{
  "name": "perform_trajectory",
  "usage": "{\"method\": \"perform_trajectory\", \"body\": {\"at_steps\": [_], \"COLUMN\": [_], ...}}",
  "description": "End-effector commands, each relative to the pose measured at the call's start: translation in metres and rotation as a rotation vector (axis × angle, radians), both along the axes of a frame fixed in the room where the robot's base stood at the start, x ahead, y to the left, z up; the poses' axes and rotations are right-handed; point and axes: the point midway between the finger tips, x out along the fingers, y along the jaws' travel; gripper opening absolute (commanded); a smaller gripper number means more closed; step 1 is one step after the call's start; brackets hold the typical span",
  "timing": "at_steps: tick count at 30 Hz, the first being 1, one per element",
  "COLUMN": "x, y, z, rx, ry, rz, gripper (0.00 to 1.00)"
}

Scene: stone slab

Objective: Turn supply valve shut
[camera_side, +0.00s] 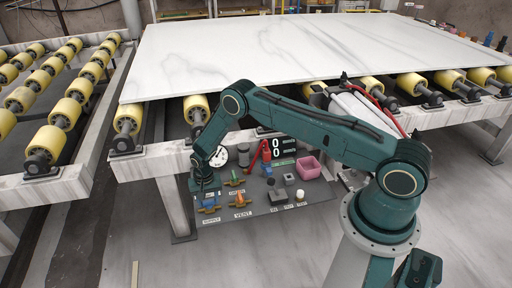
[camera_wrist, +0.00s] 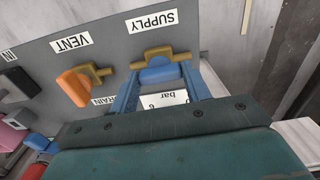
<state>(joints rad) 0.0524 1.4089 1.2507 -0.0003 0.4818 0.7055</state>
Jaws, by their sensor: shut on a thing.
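The supply valve has a brass body (camera_wrist: 166,53) and a blue handle (camera_wrist: 160,75), beside the SUPPLY label (camera_wrist: 152,21) in the wrist view. My gripper (camera_wrist: 162,84) has its two blue fingers on either side of the blue handle and is shut on it. In the side view the valve (camera_side: 209,208) sits at the left end of the grey panel, with my gripper (camera_side: 204,194) down over it from above. The gripper partly hides the valve there. I cannot tell the handle's exact angle.
The orange-handled vent valve (camera_wrist: 75,87) is close beside the supply valve. The green-handled drain valve (camera_side: 234,180) is just behind. A round gauge (camera_side: 220,157), a red-handled tool (camera_side: 262,153) and a pink bin (camera_side: 308,167) also stand on the panel. The slab (camera_side: 300,55) lies behind.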

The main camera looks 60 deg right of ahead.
Motion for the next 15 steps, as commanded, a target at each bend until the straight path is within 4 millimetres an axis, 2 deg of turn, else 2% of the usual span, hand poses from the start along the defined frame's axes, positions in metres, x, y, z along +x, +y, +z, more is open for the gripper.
{"method": "perform_trajectory", "body": {"at_steps": [8, 15], "x": [0.0003, 0.0004], "y": [-0.0004, -0.0004], "z": [0.0005, 0.0006], "rx": [-0.001, -0.001], "ry": [0.001, 0.001], "rz": [0.121, 0.31], "gripper": [0.24, 0.24]}}
